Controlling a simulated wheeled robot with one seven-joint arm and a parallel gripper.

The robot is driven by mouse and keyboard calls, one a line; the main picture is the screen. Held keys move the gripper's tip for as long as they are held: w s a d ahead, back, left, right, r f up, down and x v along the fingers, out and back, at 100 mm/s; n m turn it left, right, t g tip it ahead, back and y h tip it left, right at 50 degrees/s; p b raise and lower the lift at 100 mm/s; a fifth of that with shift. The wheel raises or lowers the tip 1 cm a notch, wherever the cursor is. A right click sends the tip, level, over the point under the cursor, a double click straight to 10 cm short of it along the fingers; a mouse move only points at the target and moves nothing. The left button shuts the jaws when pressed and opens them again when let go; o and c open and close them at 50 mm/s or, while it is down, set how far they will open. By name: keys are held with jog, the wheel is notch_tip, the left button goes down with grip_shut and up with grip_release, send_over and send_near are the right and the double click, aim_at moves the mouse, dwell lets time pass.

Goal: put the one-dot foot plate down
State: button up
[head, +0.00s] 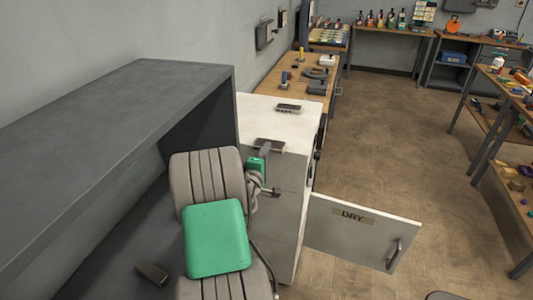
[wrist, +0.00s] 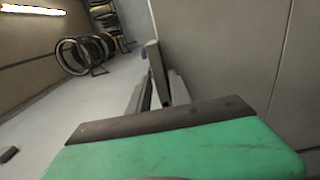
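My gripper (head: 265,151) reaches over the near part of the white cabinet top (head: 258,112), past the small green part of my wrist. A dark flat foot plate (head: 272,144) sits at its fingertips. In the wrist view my gripper (wrist: 160,94) has the plate (wrist: 154,58) between its two fingers, seen as a narrow upright strip. I cannot see any dots on it, nor whether it touches the cabinet top. A second dark flat plate (head: 289,108) lies farther back on the white top.
The cabinet's DRY door (head: 362,232) stands open to the right. A dark grey shelf unit (head: 120,100) rises on the left. A small dark block (head: 152,272) lies at the lower left. A wooden bench (head: 300,88) with tools stands behind. White top between the two plates is clear.

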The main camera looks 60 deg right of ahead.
jog(key=shift+o, duration=1)
